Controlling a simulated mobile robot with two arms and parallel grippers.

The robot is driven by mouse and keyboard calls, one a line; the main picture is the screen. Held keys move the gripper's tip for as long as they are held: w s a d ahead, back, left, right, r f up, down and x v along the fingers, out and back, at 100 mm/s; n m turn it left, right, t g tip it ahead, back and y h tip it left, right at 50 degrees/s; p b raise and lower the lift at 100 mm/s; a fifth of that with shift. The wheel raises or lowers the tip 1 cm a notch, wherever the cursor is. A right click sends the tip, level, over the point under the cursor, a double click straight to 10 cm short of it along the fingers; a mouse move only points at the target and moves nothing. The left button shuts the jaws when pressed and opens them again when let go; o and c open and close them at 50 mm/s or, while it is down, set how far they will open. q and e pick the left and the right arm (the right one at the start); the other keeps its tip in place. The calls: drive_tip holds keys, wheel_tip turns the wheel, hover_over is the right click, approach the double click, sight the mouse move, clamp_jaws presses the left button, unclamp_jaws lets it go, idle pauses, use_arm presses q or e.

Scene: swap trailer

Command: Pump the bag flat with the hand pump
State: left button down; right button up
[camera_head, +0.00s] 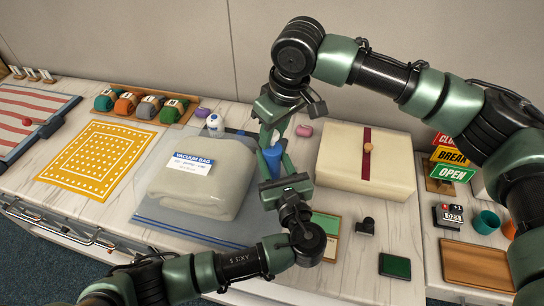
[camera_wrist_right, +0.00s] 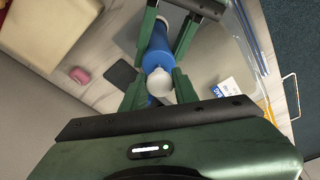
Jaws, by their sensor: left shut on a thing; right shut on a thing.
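The vacuum bag (camera_head: 205,185), clear with a blue and white label, lies puffed up around a pale folded bulk on the table. The blue hand pump (camera_head: 272,156) stands to its right, between my two grippers. My left gripper (camera_head: 285,172) is shut on the pump's lower blue body. My right gripper (camera_head: 273,136) comes from above and is shut at the pump's top. In the right wrist view the pump (camera_wrist_right: 157,50) shows a white round knob (camera_wrist_right: 160,85) between the right fingers. The pump's lower end is partly hidden by the left gripper.
A cream block with a dark red band (camera_head: 335,165) stands close to the right. A small white and blue item (camera_head: 214,124) stands behind the bag. A yellow patterned cloth (camera_head: 100,158) and a rack of coloured rolls (camera_head: 148,108) are left. Stacked signs (camera_head: 450,158) stand far right.

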drive_tip(key=shift+r, duration=3.6)
drive_tip(key=shift+f, duration=4)
drive_tip(key=shift+r, duration=0.15)
